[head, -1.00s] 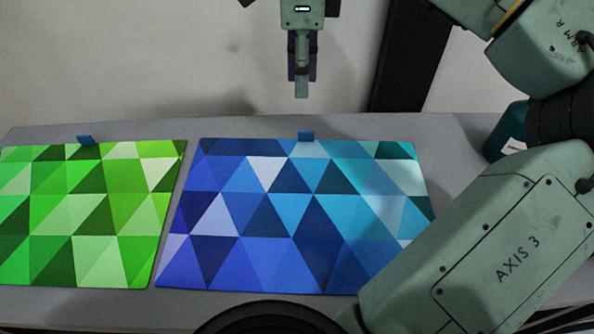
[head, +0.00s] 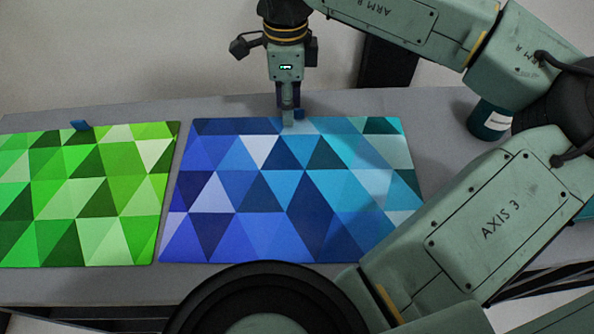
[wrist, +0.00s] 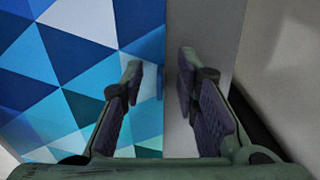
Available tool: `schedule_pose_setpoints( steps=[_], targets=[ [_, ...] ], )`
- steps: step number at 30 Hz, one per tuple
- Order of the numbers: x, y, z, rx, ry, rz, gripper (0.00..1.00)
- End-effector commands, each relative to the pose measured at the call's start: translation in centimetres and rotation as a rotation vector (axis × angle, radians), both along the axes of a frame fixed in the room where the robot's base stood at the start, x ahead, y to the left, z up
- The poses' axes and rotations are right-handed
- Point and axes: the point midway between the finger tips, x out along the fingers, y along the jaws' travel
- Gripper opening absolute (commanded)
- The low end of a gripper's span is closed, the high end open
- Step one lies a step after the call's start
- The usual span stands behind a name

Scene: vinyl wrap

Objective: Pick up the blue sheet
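The blue sheet (head: 290,195), patterned with blue and teal triangles, lies flat on the grey table. A small blue tab (head: 299,114) stands up at its far edge, partly hidden behind my gripper (head: 289,118). In the wrist view the gripper (wrist: 160,75) is open. One finger is over the blue sheet (wrist: 70,85) and the other is over the bare table past its edge. A bluish sliver of the tab (wrist: 159,82) shows between the fingers. I cannot tell whether the fingers touch the sheet.
A green sheet (head: 85,200) with its own blue tab (head: 80,125) lies to the left, a narrow gap away. A teal container (head: 489,121) stands at the right back. A wall rises behind the table (head: 440,110).

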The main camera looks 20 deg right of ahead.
Motion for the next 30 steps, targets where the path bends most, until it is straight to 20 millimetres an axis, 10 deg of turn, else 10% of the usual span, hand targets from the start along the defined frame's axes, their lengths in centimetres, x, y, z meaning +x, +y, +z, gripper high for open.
schedule_pose_setpoints(
  steps=[16,30],
  targets=[
    [0.00,-0.01,0.03,-0.001,0.000,0.000,0.00],
    [0.02,0.07,0.15,-0.001,0.000,0.001,0.00]
  ],
)
